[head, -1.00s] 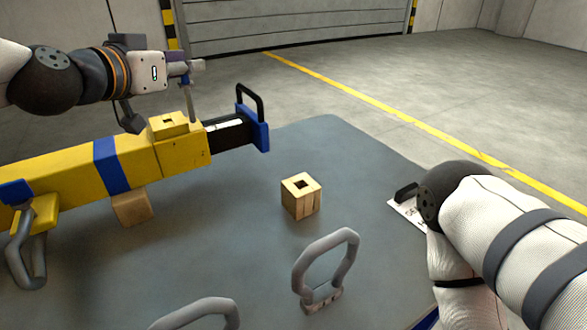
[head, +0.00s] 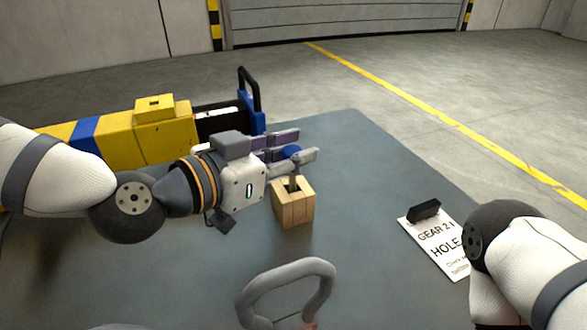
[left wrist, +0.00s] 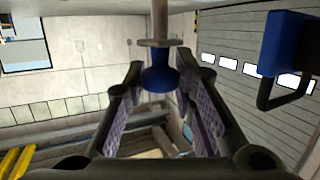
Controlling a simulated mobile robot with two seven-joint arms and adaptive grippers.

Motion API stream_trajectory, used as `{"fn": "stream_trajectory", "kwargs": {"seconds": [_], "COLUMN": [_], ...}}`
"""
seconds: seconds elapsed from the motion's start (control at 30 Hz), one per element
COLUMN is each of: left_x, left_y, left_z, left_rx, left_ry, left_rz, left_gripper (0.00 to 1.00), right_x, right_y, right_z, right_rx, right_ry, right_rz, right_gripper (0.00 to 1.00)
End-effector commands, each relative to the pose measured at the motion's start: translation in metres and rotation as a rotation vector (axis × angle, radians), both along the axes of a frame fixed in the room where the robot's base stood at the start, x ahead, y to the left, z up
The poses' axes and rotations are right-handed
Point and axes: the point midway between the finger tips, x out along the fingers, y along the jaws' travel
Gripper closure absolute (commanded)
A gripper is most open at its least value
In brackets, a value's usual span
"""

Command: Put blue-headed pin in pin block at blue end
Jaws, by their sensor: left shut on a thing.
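My left gripper (head: 293,146) is shut on the blue-headed pin (head: 291,150), with its fingers on either side of the blue head. The left wrist view shows the blue head (left wrist: 159,76) between the fingertips, with the pale shaft beyond it. In the head view the grey shaft points down to the top of the wooden pin block (head: 293,209). The pin's lower end is at the block's opening, and I cannot tell how deep it is. The block stands upright on the grey table. My right forearm shows at the right, but its gripper is out of view.
A yellow beam (head: 115,147) with a blue band, a raised yellow block (head: 154,108) and a black handle (head: 250,92) lies behind my left arm. A grey loop handle (head: 287,285) stands in front. A printed card (head: 437,246) lies at right.

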Motion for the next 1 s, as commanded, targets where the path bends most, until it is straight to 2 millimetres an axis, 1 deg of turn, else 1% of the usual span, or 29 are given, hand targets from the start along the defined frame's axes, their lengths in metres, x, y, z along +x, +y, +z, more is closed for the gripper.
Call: {"fn": "stream_trajectory", "kwargs": {"seconds": [0.03,0.1,0.3,0.43,0.47,0.5,0.53,0.8,0.87,0.93,1.0], "left_x": [0.0,0.0,0.0,0.0,0.0,0.0,0.0,0.0,0.0,-0.004,-0.013], "left_y": [0.0,0.0,0.0,0.0,0.0,0.0,0.0,0.0,0.0,0.005,0.015], "left_z": [-0.016,-0.024,-0.021,-0.026,-0.025,-0.025,-0.025,-0.024,-0.021,-0.018,-0.015], "left_rx": [0.0,0.0,0.001,0.001,0.001,0.001,0.001,0.001,0.001,0.001,0.002], "left_ry": [0.011,0.007,0.001,0.003,0.003,0.003,0.003,0.002,0.001,0.0,0.0], "left_rz": [0.001,0.001,0.001,0.0,0.0,0.0,0.0,0.001,0.001,0.002,0.002], "left_gripper": [1.0,1.0,1.0,1.0,0.71,0.62,0.56,0.56,0.56,0.56,0.56], "right_x": [-0.004,-0.005,-0.004,-0.005,-0.005,-0.005,-0.005,-0.005,-0.004,-0.003,-0.001], "right_y": [0.0,0.0,0.0,0.0,0.0,0.0,0.0,0.0,0.0,0.0,0.0], "right_z": [-0.004,-0.006,-0.005,-0.006,-0.006,-0.006,-0.006,-0.006,-0.005,-0.004,-0.002], "right_rx": [-0.001,0.0,0.0,0.0,0.0,0.0,0.0,0.0,0.0,0.0,-0.001], "right_ry": [0.012,0.017,0.013,0.017,0.016,0.016,0.016,0.015,0.013,0.009,0.004], "right_rz": [0.0,0.001,0.001,0.001,0.001,0.001,0.001,0.001,0.001,0.001,0.0], "right_gripper": [0.52,0.52,0.52,0.52,0.52,0.52,0.52,0.52,0.52,0.52,0.52]}}
